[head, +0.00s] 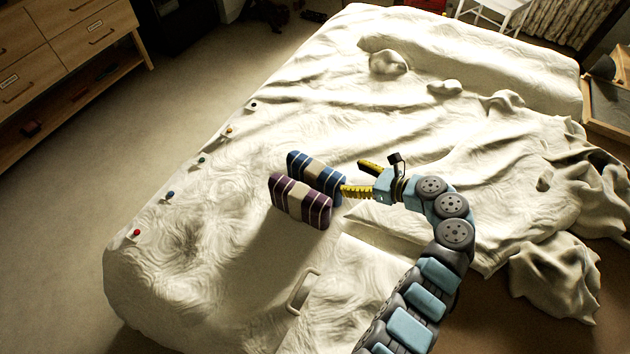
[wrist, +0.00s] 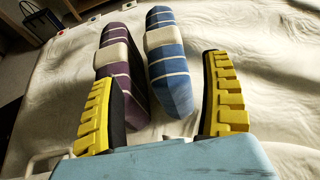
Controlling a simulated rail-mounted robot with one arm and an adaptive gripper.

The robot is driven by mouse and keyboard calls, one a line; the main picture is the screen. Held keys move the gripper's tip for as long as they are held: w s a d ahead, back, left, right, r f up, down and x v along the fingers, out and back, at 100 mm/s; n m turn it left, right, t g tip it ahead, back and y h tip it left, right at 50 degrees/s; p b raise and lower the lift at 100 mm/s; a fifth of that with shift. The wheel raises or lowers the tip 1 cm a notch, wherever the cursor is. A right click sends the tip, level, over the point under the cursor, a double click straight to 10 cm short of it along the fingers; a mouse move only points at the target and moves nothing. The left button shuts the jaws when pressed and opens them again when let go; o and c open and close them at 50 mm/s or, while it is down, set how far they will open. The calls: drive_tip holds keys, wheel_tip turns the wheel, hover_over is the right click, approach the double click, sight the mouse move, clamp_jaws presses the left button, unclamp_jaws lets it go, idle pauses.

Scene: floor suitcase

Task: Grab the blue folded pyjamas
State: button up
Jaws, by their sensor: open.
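The blue folded pyjamas (head: 327,176) are a striped bundle with a pale band, standing on the bed beside a purple striped bundle (head: 285,205). In the wrist view the blue bundle (wrist: 170,68) lies ahead, between the lines of my two yellow fingers, nearer the right one. The purple bundle (wrist: 118,62) is left of it, partly hidden behind the left finger. My gripper (head: 357,178) is open and empty, at the right end of the blue bundle. In the wrist view my gripper (wrist: 160,95) has its fingers wide apart. I cannot tell whether a finger touches either bundle.
The bed (head: 240,270) has a rumpled cream cover. Small coloured knobs (head: 171,195) line its left edge. A handle (head: 300,291) lies at the front. A wooden drawer unit (head: 60,60) stands at the upper left. The cover left of the bundles is clear.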

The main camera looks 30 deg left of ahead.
sight(318, 169)
drive_tip(key=b+x, duration=0.2)
drive_tip(key=x, duration=1)
drive_tip(key=shift+w+a+f+b, duration=0.1)
drive_tip(key=shift+f+b, duration=0.1)
drive_tip(key=shift+b, duration=0.1)
drive_tip(key=c, duration=1)
